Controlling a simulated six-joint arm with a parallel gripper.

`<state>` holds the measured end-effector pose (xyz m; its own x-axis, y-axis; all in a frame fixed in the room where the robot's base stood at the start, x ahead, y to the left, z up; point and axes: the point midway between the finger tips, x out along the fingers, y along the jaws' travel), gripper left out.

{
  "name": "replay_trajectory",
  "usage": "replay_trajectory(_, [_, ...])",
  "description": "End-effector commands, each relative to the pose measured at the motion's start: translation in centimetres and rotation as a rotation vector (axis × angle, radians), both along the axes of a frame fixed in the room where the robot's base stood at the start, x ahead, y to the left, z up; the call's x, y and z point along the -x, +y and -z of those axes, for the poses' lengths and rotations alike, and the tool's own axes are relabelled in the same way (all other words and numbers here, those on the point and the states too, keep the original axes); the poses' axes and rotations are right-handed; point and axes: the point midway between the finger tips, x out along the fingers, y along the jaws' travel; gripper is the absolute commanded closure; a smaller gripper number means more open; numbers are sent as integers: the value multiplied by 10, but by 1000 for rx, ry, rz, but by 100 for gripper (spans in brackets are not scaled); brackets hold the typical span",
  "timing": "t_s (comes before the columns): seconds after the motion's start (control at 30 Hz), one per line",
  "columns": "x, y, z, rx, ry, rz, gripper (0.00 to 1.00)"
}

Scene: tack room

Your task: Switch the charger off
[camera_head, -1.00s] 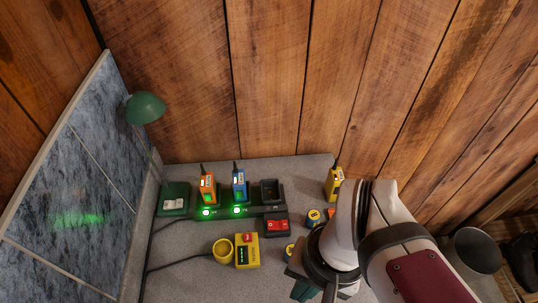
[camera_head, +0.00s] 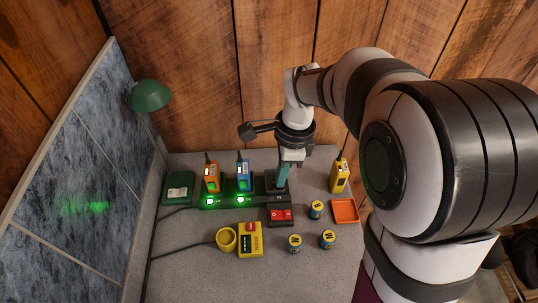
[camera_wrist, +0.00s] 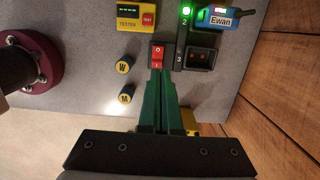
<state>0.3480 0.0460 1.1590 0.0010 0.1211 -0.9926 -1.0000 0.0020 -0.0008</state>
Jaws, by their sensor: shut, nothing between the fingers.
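The black charger (camera_head: 243,203) stands on the grey bench with green lights glowing at slots 1 and 2. An orange radio (camera_head: 211,177) and a blue radio (camera_head: 242,176) stand in those slots; slot 3 (camera_wrist: 199,57) is empty. The charger's red rocker switch (camera_head: 281,215) is at its front right; in the wrist view the switch (camera_wrist: 157,52) shows O and I marks. My gripper (camera_head: 281,188) points down over the charger's right end, shut and empty. In the wrist view its green fingertips (camera_wrist: 160,73) appear close to the switch's I end; I cannot tell whether they touch.
A yellow tester (camera_head: 249,240) with a red button and a yellow cup (camera_head: 227,239) stand in front. Several round batteries (camera_head: 295,243), an orange tray (camera_head: 345,210) and a yellow radio (camera_head: 340,177) are right. A green box (camera_head: 178,188) and lamp (camera_head: 150,95) are left.

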Motion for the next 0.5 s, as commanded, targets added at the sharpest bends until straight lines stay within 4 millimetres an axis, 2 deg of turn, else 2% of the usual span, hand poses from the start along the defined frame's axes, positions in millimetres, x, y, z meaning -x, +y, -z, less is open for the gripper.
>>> replay_trajectory(0.17, [1,2,16,0,5,-3,100])
replay_trajectory(0.5, [2,11,89,0,6,-3,100])
